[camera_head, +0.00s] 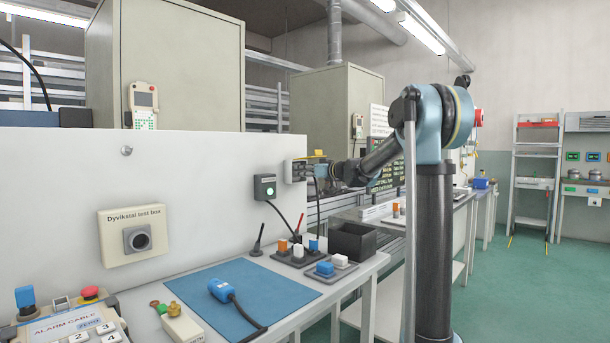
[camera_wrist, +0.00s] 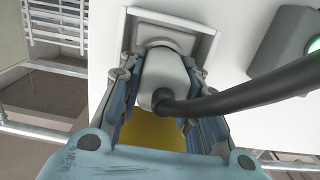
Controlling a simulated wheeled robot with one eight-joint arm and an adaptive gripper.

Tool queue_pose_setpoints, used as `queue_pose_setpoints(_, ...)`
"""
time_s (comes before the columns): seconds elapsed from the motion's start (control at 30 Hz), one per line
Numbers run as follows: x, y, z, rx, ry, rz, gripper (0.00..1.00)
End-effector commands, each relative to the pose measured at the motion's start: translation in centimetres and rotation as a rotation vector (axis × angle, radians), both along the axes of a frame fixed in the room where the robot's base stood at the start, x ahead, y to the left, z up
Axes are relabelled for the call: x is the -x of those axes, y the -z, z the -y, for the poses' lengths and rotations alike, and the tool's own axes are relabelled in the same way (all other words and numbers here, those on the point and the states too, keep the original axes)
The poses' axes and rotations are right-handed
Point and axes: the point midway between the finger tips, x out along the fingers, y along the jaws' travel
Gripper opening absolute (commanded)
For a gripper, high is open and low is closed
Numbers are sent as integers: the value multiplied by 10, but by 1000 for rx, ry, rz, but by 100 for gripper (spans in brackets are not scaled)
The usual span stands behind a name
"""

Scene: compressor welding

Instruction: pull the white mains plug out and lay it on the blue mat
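The white mains plug (camera_wrist: 167,75) sits in a pale socket (camera_wrist: 175,30) on the white panel, with a thick black cable leaving its back to the right. My gripper (camera_wrist: 166,70) has a finger on each side of the plug body, both appearing to touch it. In the head view my gripper (camera_head: 316,170) is at the panel's right end, where the plug is hard to make out.
A box with a green light (camera_head: 265,188) is on the panel beside the socket. Right of the mat stand blocks with coloured connectors (camera_head: 297,254) and a dark open bin (camera_head: 352,241). A keypad box (camera_head: 70,325) is at front left. The mat's right part is clear.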

Motion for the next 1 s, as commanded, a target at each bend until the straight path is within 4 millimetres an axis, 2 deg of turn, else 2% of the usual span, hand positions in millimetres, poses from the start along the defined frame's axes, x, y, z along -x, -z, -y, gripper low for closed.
queue_pose_setpoints(0.03, -1, 0, -1, 0, 0, 0, 4)
queue_pose_setpoints(0.07, -1, 0, -1, 0, 0, 0, 27)
queue_pose_setpoints(0.17, -1, 0, -1, 0, 0, 0, 4)
queue_pose_setpoints(0.2, -1, 0, -1, 0, 0, 0, 0)
queue_pose_setpoints(0.23, -1, 0, -1, 0, 0, 0, 29)
queue_pose_setpoints(0.37, -1, 0, -1, -1, 0, 1, 0)
queue_pose_setpoints(1.0, 4, -1, 6, 0, 1, 0, 0)
